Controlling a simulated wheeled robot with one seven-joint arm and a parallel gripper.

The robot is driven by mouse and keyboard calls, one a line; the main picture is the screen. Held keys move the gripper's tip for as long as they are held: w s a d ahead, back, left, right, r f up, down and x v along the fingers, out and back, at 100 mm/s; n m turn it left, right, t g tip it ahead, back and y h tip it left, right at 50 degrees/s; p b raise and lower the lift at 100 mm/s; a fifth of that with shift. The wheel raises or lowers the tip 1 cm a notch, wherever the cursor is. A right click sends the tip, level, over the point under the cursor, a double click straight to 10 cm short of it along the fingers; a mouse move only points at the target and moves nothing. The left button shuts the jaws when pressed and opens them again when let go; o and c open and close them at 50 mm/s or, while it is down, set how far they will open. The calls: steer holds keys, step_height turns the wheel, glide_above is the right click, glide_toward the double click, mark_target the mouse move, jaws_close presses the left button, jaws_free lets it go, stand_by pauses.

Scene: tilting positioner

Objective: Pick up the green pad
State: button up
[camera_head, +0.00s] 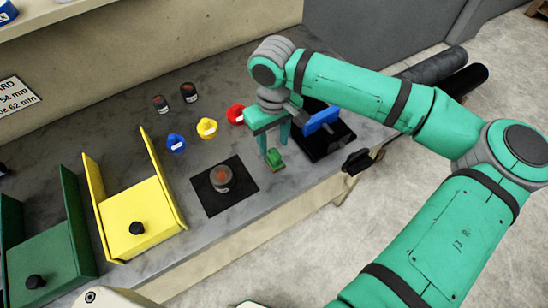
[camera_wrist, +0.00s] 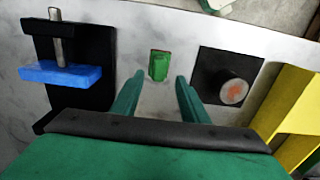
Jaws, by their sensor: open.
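The green pad (camera_head: 275,158) is a small green block lying on the grey bench near its front edge. It also shows in the wrist view (camera_wrist: 159,65), ahead of the fingertips. My gripper (camera_head: 274,143) is above the bench close to the pad. In the wrist view its two green fingers (camera_wrist: 157,78) are spread apart with nothing between them. I cannot tell whether a fingertip touches the pad.
A black mat (camera_head: 246,174) with a dark cylinder (camera_head: 222,177) lies left of the pad. A blue clamp part (camera_head: 321,120) stands on a black base (camera_head: 335,140) to the right. Yellow (camera_head: 180,204) and green (camera_head: 50,258) tilted fixtures stand further left.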

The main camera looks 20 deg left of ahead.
mark_target(275, 153)
steer(key=shift+d+f, duration=0.25)
steer(key=shift+f, duration=2.6)
steer(key=shift+c, duration=0.6)
jaws_close()
